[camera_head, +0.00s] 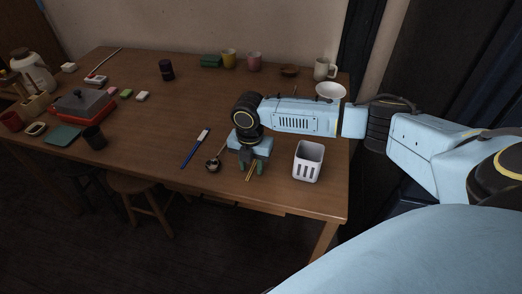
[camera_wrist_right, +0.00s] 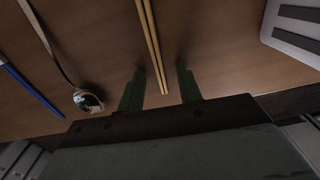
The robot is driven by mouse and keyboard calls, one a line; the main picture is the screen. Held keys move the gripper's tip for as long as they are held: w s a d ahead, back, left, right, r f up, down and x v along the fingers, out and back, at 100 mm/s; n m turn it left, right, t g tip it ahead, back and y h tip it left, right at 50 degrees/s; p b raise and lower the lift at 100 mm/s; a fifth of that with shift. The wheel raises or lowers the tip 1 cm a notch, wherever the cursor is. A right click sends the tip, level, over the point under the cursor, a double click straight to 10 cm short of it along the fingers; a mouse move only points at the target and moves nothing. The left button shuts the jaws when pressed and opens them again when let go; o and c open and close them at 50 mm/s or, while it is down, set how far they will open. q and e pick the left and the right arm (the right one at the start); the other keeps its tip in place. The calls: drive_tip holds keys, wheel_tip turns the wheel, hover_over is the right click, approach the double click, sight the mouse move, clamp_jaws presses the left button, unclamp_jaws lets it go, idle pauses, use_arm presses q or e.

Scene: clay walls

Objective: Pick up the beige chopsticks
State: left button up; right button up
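The beige chopsticks (camera_head: 249,174) lie side by side on the wooden table near its front edge, partly hidden by my right gripper in the head view. They also show in the right wrist view (camera_wrist_right: 152,45), running away from the gripper. My right gripper (camera_wrist_right: 161,72) is open, with its two green fingers apart. In the wrist view the near ends of the chopsticks appear between the fingers, touching neither. In the head view the right gripper (camera_head: 251,167) points down over the chopsticks. Its exact height above the table is hard to tell. My left gripper is not in view.
A white slotted holder (camera_head: 308,161) stands right of the gripper. A white bowl (camera_head: 330,91) is behind my right arm. The table's middle (camera_head: 165,110) is mostly clear.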

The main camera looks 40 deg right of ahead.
drive_tip(key=shift+f, duration=0.1)
clamp_jaws()
idle(0.5)
